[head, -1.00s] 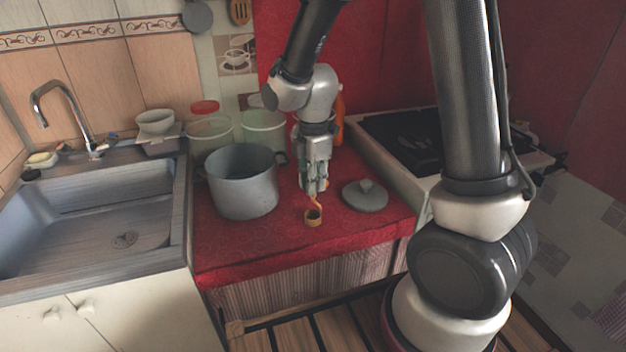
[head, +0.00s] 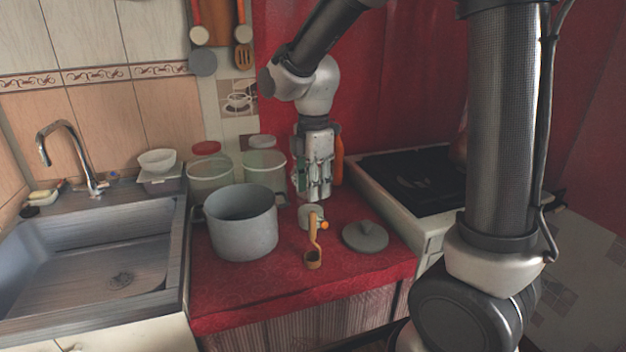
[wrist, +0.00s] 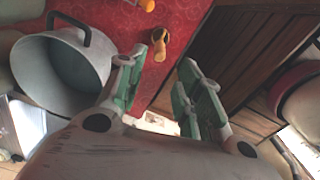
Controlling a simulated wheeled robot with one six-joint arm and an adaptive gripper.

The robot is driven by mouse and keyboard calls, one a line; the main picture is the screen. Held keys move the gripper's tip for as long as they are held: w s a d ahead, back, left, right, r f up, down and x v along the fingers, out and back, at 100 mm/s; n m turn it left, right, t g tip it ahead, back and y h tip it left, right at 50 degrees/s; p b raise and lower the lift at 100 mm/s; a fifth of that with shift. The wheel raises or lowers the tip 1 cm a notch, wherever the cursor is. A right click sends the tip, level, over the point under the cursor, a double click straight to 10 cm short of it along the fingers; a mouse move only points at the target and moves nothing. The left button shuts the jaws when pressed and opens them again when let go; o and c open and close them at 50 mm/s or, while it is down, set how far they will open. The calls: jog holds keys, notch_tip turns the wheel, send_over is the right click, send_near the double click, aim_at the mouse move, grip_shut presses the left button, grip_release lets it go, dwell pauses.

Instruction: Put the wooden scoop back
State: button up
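The wooden scoop (head: 312,238) is on the red counter, its round bowl toward the front edge and its handle pointing back. The handle's far end overlaps a small pale grey object (head: 304,213) in the picture; I cannot tell whether they touch. My gripper (head: 311,197) hangs pointing down above and behind the scoop, apart from it. In the wrist view my gripper (wrist: 168,78) has its two green-padded fingers spread with nothing between them. The scoop (wrist: 160,46) shows there beyond the fingertips.
A grey pot (head: 243,235) stands left of the scoop. A grey lid (head: 366,238) lies to its right. Clear canisters (head: 264,170) and an orange bottle (head: 338,160) stand behind. The sink (head: 100,250) is left, the stove (head: 415,180) right. Front counter is clear.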

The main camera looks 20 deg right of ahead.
jog(key=shift+r, duration=0.85)
jog(key=s+d+r+m+t, duration=0.2)
jog(key=s+d+r+m, duration=0.2)
jog(key=s+d+m, duration=0.3)
jog(key=s+d+r+m+t, duration=0.2)
jog(key=s+d+r+m, duration=0.2)
jog(key=s+d+m, duration=0.4)
jog(key=s+m, duration=0.4)
jog(key=m, duration=0.1)
jog(key=shift+c, duration=0.4)
